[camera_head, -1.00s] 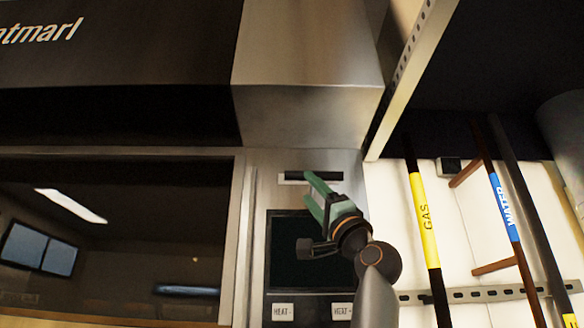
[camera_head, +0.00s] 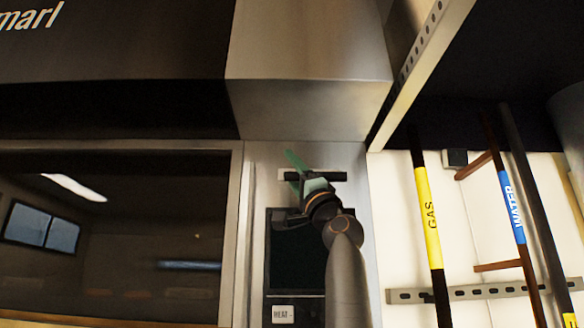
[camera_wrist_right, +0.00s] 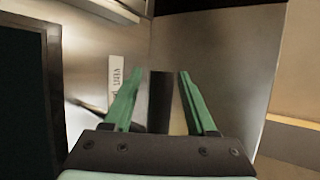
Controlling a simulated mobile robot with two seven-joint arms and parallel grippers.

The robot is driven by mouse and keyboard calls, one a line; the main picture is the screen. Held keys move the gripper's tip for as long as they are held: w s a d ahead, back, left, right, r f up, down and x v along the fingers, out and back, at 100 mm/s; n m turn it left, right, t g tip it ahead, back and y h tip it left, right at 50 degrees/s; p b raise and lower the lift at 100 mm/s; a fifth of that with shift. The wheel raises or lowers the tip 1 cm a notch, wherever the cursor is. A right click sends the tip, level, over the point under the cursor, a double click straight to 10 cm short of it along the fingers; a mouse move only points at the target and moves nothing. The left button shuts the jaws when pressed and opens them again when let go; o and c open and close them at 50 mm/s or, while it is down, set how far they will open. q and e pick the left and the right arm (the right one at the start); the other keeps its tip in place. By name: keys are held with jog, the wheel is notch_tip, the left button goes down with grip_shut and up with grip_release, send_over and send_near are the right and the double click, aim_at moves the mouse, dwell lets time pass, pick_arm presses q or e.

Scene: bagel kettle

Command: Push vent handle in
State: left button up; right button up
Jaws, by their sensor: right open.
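The vent handle (camera_head: 331,176) is a short dark horizontal bar on the steel panel above the dark screen. A white label plate (camera_head: 287,174) sits beside it, and the label also shows in the right wrist view (camera_wrist_right: 115,84). My right gripper (camera_head: 291,168) has green fingers and is open in front of the handle, hiding its middle. In the right wrist view, a dark bar (camera_wrist_right: 160,100), which looks like the handle, shows between the two spread fingers (camera_wrist_right: 158,88). I cannot tell whether they touch it. My left gripper is not in view.
Below the handle is a dark screen (camera_head: 282,250) with a HEAT button (camera_head: 283,313). A steel hood (camera_head: 308,100) juts out above. The glass oven window (camera_head: 110,240) is at left. Yellow GAS (camera_head: 428,215) and blue WATER (camera_head: 512,205) pipes stand at right.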

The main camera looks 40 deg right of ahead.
grip_shut()
dwell(1.3)
